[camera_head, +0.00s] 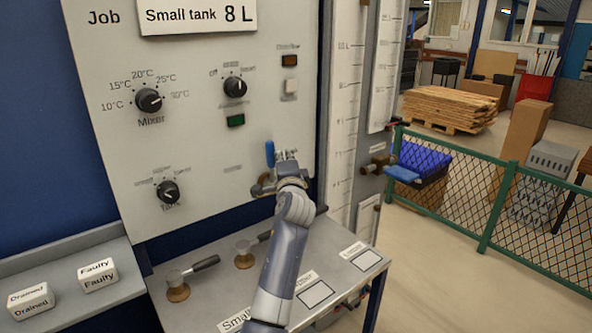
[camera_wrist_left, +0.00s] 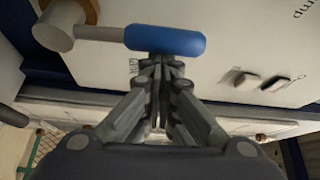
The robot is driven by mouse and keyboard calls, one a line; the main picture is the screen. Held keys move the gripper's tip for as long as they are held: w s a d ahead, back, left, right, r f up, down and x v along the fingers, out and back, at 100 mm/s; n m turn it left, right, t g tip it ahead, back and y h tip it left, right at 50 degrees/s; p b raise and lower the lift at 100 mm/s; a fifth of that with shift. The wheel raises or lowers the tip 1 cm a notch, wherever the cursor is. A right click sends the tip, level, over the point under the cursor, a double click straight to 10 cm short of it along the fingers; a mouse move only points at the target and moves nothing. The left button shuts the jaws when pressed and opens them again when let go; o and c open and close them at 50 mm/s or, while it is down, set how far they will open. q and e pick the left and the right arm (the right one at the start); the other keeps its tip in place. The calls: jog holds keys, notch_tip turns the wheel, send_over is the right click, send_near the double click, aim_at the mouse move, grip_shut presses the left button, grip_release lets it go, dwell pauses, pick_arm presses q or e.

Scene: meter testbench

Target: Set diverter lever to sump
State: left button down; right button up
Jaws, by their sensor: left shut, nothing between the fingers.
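The lever with a blue handle (camera_head: 270,153) is on the white panel, its handle pointing up in the head view. In the left wrist view the blue handle (camera_wrist_left: 165,40) lies across the top, joined by a grey rod to a brass and grey hub (camera_wrist_left: 62,25) at left. My left gripper (camera_head: 286,156) is just right of the handle in the head view. In the wrist view its closed fingertips (camera_wrist_left: 158,62) are right beside the handle, not around it; whether they touch it is unclear. The arm hides the lever's lower part. My right gripper is out of view.
A second blue lever (camera_head: 402,174) sits on a brass valve at the gauge column. Knobs, including the mixer knob (camera_head: 149,100), are on the panel. Two handled valves (camera_head: 178,286) stand on the grey bench below. "Drained" (camera_head: 31,300) and "Faulty" (camera_head: 98,275) blocks lie at left.

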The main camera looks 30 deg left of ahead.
aim_at(272, 156)
pick_arm(q)
jog(key=s+n+b, duration=0.1)
jog(key=n+y+b, duration=0.1)
jog(key=s+a+n+b, duration=0.1)
jog(key=shift+s+a+f+t+y+b, duration=0.1)
jog(key=shift+s+f+t+y+b, duration=0.2)
jog(key=shift+f+t+b, duration=0.1)
jog(key=shift+s+a+r+n, duration=0.1)
jog(key=shift+s+n, duration=0.15)
jog(key=shift+n, duration=0.15)
jog(key=shift+s+a+b, duration=0.2)
jog(key=shift+s+b, duration=0.1)
jog(key=shift+s, duration=0.3)
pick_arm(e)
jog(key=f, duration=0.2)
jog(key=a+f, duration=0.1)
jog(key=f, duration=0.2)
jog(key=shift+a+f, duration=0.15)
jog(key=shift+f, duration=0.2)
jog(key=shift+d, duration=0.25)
pick_arm(q)
jog(key=shift+r, duration=0.1)
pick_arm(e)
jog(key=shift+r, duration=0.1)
